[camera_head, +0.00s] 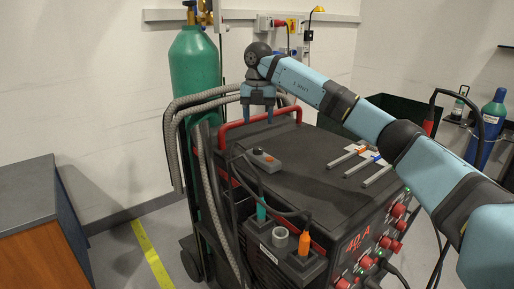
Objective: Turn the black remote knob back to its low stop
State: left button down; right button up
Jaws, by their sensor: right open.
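The remote (262,164) is a small grey box lying on top of the dark welding machine (318,165), near its left edge. The knob's pointer or angle is too small to tell. My right gripper (257,121) points down, open and empty, above and behind the remote, near the red handle (232,126). It appears apart from the remote. My left gripper is not in view.
A green gas cylinder (194,75) and grey hoses stand left of the machine. Several grey bars (362,160) lie on its top at the right. Cables, a cup-like holder (280,237) and an orange-handled tool (304,243) are at the front left. A cabinet (30,190) stands at far left.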

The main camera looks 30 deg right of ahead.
aim_at(258, 148)
notch_tip(258, 148, down, 10)
jog(key=shift+w+r, duration=0.1)
jog(key=shift+r, duration=0.15)
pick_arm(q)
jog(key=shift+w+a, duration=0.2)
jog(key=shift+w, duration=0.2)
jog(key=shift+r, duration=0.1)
pick_arm(e)
jog(key=c, duration=0.9)
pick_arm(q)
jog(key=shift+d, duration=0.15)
pick_arm(e)
jog(key=shift+c, duration=0.2)
